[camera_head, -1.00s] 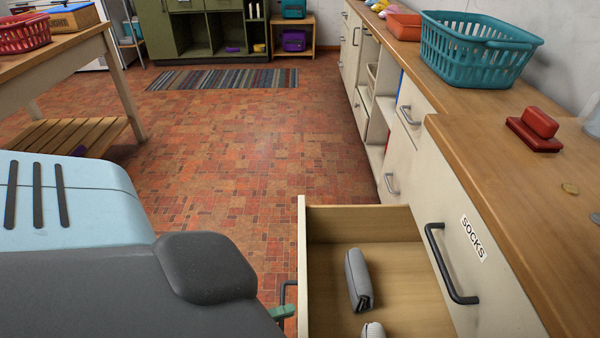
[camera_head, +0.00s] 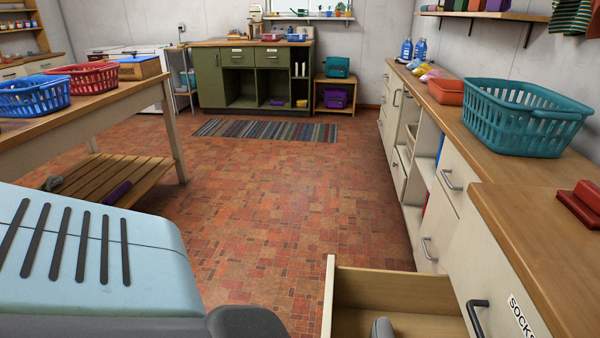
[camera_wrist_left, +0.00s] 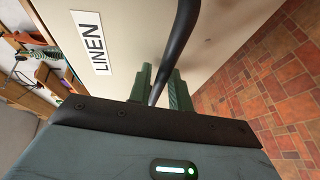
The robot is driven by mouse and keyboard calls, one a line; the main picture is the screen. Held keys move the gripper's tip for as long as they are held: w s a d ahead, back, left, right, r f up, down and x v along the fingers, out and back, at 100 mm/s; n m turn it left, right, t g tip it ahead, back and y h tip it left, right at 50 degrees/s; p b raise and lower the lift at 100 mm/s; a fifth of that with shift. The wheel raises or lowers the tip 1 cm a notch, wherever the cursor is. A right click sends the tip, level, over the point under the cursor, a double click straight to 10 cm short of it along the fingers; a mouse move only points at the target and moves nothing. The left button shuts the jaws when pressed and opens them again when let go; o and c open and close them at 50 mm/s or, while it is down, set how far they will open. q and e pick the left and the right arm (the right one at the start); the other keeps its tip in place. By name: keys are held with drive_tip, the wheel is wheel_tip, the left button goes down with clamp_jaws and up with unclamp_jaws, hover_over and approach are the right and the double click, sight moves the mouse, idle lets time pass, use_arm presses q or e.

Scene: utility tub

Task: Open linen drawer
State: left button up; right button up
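In the left wrist view, a pale drawer front carries a LINEN label (camera_wrist_left: 90,43). Its dark bar handle (camera_wrist_left: 183,30) runs between the two green fingers of my left gripper (camera_wrist_left: 161,88), which sit close on both sides of it. In the head view, a drawer (camera_head: 395,290) stands pulled out below the SOCKS drawer (camera_head: 515,305), its inside partly cut off by the lower edge. A grey rolled cloth (camera_head: 382,328) lies in it. My left gripper is out of the head view; my arm fills the lower left. My right gripper does not show.
The wooden counter (camera_head: 500,180) above the drawers holds a teal basket (camera_head: 525,118) and a red block (camera_head: 582,205). A wooden table (camera_head: 100,110) with blue and red baskets stands at the left.

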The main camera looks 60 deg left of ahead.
use_arm(q)
drive_tip(key=v, duration=0.7)
drive_tip(key=shift+s+p, duration=0.25)
drive_tip(key=shift+p, duration=0.05)
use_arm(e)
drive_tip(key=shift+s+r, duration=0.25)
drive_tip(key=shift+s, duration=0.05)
use_arm(q)
drive_tip(key=shift+a, duration=0.1)
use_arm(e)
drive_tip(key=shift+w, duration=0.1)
